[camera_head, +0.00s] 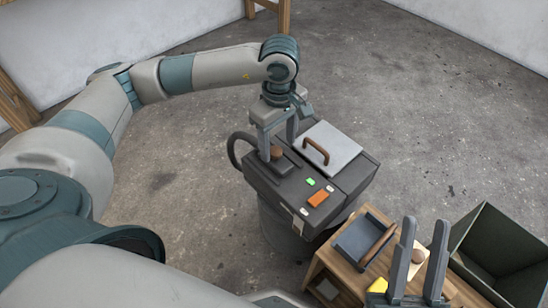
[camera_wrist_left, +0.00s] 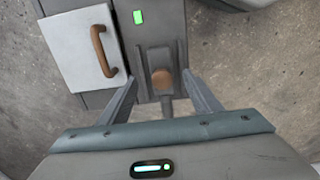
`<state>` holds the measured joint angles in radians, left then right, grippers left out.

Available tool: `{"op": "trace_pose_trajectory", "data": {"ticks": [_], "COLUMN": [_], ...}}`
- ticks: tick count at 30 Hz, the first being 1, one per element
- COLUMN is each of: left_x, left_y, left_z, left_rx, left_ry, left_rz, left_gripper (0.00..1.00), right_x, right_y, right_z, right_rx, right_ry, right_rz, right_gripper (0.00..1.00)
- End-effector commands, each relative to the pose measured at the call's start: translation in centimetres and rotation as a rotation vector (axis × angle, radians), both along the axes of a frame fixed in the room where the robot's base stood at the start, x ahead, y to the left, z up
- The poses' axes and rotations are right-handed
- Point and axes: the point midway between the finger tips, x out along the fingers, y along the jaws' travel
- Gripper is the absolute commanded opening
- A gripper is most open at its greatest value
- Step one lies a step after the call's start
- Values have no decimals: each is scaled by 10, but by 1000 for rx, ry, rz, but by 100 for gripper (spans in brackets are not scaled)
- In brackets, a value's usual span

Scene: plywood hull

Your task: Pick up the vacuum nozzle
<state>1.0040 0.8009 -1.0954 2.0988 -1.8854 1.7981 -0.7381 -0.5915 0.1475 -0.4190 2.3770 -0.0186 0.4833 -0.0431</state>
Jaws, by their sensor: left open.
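The vacuum nozzle appears to be the dark piece with a brown knob-like grip (camera_head: 277,152) on top of the dark machine (camera_head: 325,215), near its left end. In the left wrist view the brown grip (camera_wrist_left: 161,79) stands on a dark plate, with a short tube below it. My left gripper (camera_head: 279,148) points down over it, open. In the left wrist view its fingers (camera_wrist_left: 160,84) are on either side of the grip, with visible gaps. My right gripper (camera_head: 425,224) is open and empty at the lower right, over the wooden table.
A black hose (camera_head: 234,150) curves off the machine's left side. A pale lid (camera_head: 333,146) with a brown handle, a green light and an orange button share the machine's top. The wooden table (camera_head: 344,268) holds a dark tray (camera_head: 355,237). A dark green bin (camera_head: 500,240) stands at right.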

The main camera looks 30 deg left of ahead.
Motion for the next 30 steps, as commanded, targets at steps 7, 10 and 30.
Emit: {"op": "trace_pose_trajectory", "data": {"ticks": [7, 10, 30], "left_x": [-1, -2, -1], "left_y": [5, 6, 6], "left_z": [-23, -37, -51], "left_rx": [2, 0, 0], "left_ry": [3, 4, 1], "left_rz": [1, 1, 0], "left_gripper": [58, 58, 58], "right_x": [-1, -1, 1], "right_y": [-4, -8, -13], "right_z": [0, 7, 21], "right_rx": [8, 18, 34], "right_ry": [-28, -68, -131], "right_rz": [-6, -13, -25], "right_gripper": [31, 31, 31]}}
